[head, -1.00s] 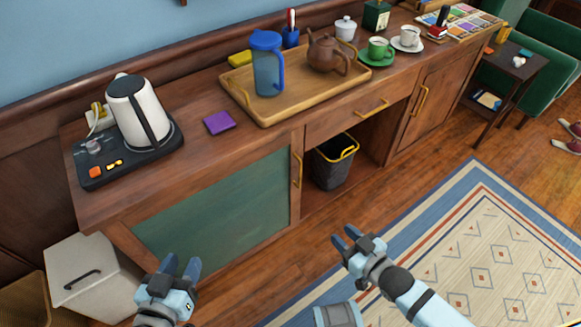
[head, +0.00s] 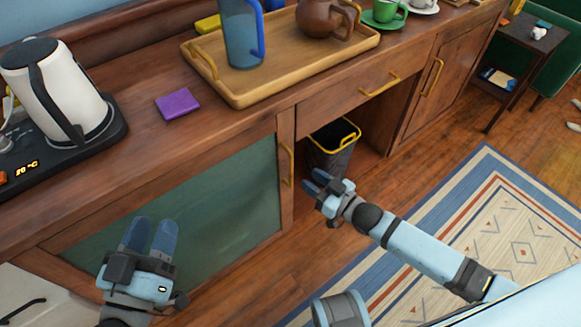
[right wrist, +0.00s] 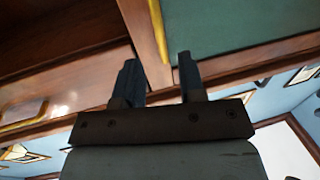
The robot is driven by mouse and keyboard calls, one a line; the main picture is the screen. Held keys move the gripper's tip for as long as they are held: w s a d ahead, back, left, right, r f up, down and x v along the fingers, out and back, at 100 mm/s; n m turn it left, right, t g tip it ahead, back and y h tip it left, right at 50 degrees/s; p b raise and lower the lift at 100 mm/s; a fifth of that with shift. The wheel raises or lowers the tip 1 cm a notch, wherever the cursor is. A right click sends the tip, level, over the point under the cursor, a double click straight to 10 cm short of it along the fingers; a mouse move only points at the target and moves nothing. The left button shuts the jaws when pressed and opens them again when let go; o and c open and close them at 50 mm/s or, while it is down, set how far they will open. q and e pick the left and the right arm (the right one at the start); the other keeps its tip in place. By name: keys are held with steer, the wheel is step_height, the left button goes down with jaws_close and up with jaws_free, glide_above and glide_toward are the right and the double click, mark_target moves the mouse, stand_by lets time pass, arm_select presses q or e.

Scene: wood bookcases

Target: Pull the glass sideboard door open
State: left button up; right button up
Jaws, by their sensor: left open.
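The glass sideboard door (head: 200,222) has a wood frame and a dark green pane, and it looks shut. Its upright brass handle (head: 287,163) is on the door's right edge. In the right wrist view the handle (right wrist: 157,30) appears beyond my fingertips, in line with the gap between them, beside the green pane (right wrist: 240,25). My right gripper (head: 317,181) is open and empty, just right of the handle and apart from it; its fingers also show in the right wrist view (right wrist: 157,75). My left gripper (head: 150,236) is open and empty in front of the pane's lower left.
An open niche right of the door holds a black bin (head: 331,150) with a yellow rim. A drawer with a brass pull (head: 380,85) is above it. A tray (head: 250,98), a purple pad (head: 177,104) and a kettle (head: 55,85) stand on top. A patterned rug (head: 480,230) lies at right.

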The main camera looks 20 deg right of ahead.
mark_target(291, 166)
steer(key=b+x, duration=0.1)
steer(key=x, duration=0.7)
steer(key=shift+b, duration=0.4)
steer(key=shift+c, duration=0.5)
jaws_close()
